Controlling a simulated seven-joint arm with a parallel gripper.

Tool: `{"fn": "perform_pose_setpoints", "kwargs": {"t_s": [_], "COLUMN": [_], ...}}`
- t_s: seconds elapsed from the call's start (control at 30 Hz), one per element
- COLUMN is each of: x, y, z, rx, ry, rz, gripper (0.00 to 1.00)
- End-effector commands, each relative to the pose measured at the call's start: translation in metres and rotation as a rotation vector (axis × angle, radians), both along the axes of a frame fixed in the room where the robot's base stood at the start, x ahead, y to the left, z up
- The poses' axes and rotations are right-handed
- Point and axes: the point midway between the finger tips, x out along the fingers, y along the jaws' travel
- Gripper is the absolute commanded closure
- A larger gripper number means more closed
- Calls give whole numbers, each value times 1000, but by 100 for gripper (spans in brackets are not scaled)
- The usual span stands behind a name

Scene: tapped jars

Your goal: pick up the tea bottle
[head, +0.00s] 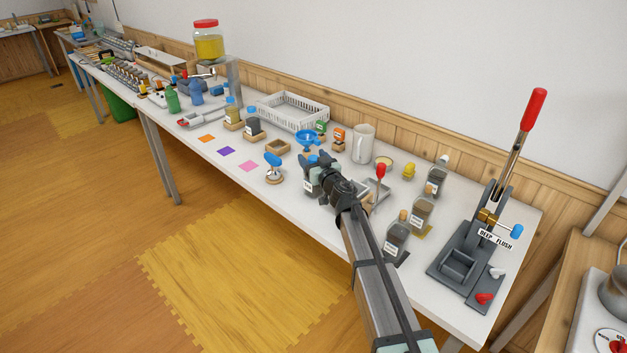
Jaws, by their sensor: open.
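Several small labelled bottles stand on the white table (335,228); the labels are too small to read, so I cannot tell which is the tea bottle. A dark bottle with a blue cap (311,159) stands at the jaws of my gripper (314,174), partly hidden by them. My gripper is open around or right beside this bottle; I cannot tell whether it touches. Cork-topped bottles stand to the right of my arm: a dark one (397,238) near the front edge, and a brownish one (422,210) behind it. A grey-capped bottle (437,176) stands farther back.
A blue-knobbed stand (274,170) is left of my gripper, with a blue funnel (307,138) behind. A white mug (362,144), red-knobbed lever (381,172) and white basket (293,112) are nearby. A tall red-handled press (470,250) fills the right end. Coloured squares lie left.

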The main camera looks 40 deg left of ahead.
Motion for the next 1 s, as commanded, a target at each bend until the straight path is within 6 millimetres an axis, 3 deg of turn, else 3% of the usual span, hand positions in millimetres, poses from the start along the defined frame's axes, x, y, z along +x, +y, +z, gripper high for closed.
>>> {"fn": "perform_pose_setpoints", "kwargs": {"t_s": [0.17,0.83,1.0], "x": [0,0,0], "y": [-1,-1,-1], "z": [0,0,0], "rx": [0,0,0], "ry": [0,0,-1], "rz": [0,0,0], "gripper": [33,97,100]}}
